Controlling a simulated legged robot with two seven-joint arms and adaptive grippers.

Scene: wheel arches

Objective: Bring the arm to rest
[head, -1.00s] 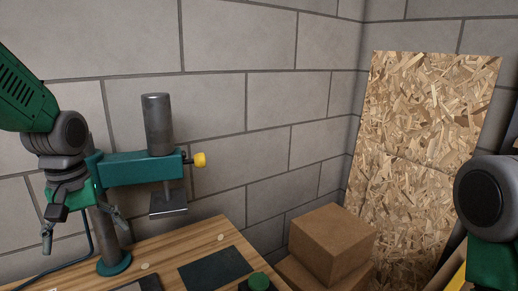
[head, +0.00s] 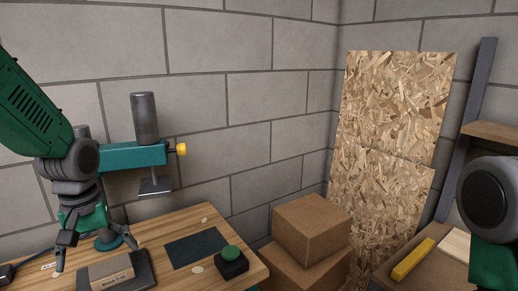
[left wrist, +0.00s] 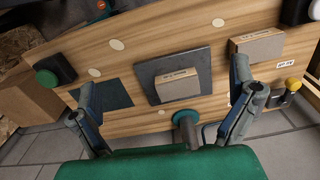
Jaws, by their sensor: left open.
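My left gripper (head: 97,255) is open and empty at the left side of the wooden bench (head: 200,222) in the head view. Its two fingers stand wide apart in the left wrist view (left wrist: 165,110), with nothing between them. A labelled brown block (head: 111,272) lies on a dark plate (head: 143,268) to the right of the gripper, apart from it. The block also shows in the left wrist view (left wrist: 177,85). At the right edge of the head view part of my other arm shows, but its gripper is out of frame.
A teal press (head: 130,157) with a grey cylinder stands at the back of the bench. A green button (head: 231,254) and a dark mat (head: 197,249) are to the right. Cardboard boxes (head: 310,230) stand beyond the bench. A second block (left wrist: 258,46) shows in the left wrist view.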

